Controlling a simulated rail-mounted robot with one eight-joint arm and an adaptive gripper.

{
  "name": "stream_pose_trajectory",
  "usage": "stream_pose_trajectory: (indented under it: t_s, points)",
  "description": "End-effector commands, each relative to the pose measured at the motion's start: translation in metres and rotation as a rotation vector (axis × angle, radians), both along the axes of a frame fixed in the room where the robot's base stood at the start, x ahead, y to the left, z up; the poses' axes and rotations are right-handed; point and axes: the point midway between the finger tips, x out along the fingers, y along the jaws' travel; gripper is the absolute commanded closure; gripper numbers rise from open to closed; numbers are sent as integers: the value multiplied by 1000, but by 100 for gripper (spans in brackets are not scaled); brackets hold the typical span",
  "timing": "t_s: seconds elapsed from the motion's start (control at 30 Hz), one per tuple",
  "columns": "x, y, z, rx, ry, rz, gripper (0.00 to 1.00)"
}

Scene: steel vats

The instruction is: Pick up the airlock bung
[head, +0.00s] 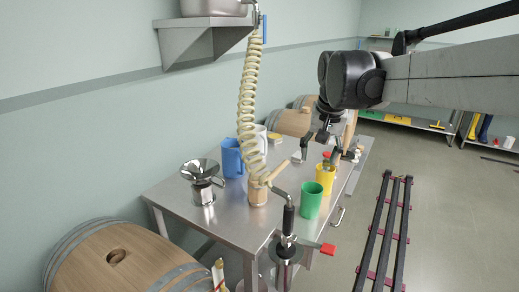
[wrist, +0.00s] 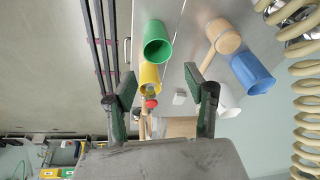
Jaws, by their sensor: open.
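A small red piece (wrist: 151,103), which looks like the airlock bung, shows beside the yellow jug (wrist: 149,77) in the wrist view; its shape is too small to be sure. A red spot (head: 327,155) shows behind the yellow jug (head: 325,178) in the head view. My gripper (head: 320,150) is above the far part of the steel table (head: 230,215), fingers pointing down. In the wrist view my gripper (wrist: 160,86) is open and empty, with its fingers wide apart and the red piece seen between them, nearer the left finger.
A green jug (head: 311,200), a blue jug (head: 232,158), a wooden mallet (head: 258,192) and a steel funnel pot (head: 202,185) stand on the table. A coiled hose (head: 248,100) hangs over it. Barrels (head: 105,262) stand along the wall.

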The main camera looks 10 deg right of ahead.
Motion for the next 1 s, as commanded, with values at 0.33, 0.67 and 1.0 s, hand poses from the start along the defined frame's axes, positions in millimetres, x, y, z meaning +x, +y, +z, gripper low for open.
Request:
stream_pose_trajectory:
  t_s: [0.33,0.67,1.0]
  points:
    - [86,-52,21,43,118,-151,51]
    - [150,-106,13,79,226,-290,51]
    - [172,-129,-3,94,274,-353,51]
